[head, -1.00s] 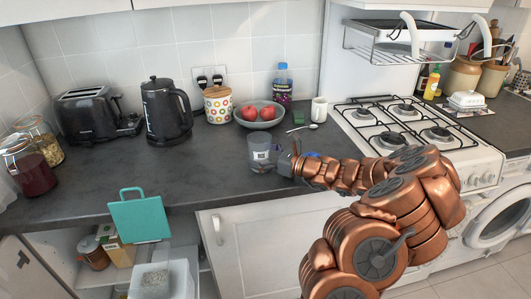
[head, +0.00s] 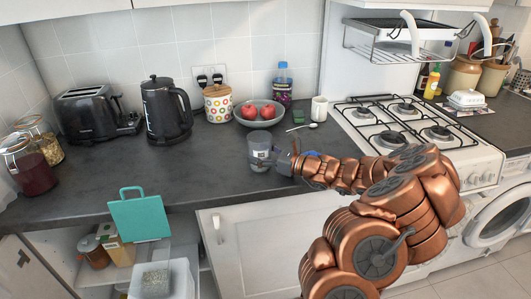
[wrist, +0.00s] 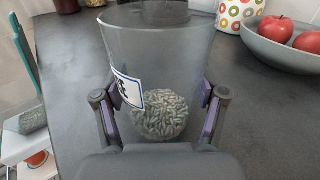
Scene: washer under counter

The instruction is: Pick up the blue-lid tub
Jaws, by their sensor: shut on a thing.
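A clear tub (head: 259,146) with a blue-edged white label is at the front of the dark counter. In the wrist view the tub (wrist: 160,60) is see-through and upright, with small grey pellets in its bottom. Its top looks grey; I see no blue lid on it. My gripper (head: 273,157) reaches it from the right in the head view. In the wrist view my gripper (wrist: 159,108) has one finger against each side of the tub, shut on it. I cannot tell whether its base touches the counter. A small blue patch (head: 311,153) shows behind my wrist.
A bowl of red fruit (head: 259,115), a dotted canister (head: 218,104) and a white mug (head: 319,108) stand behind. The kettle (head: 167,110) and toaster (head: 97,114) are left. A teal board (head: 140,217) stands at the counter's front edge. The hob (head: 408,122) is right.

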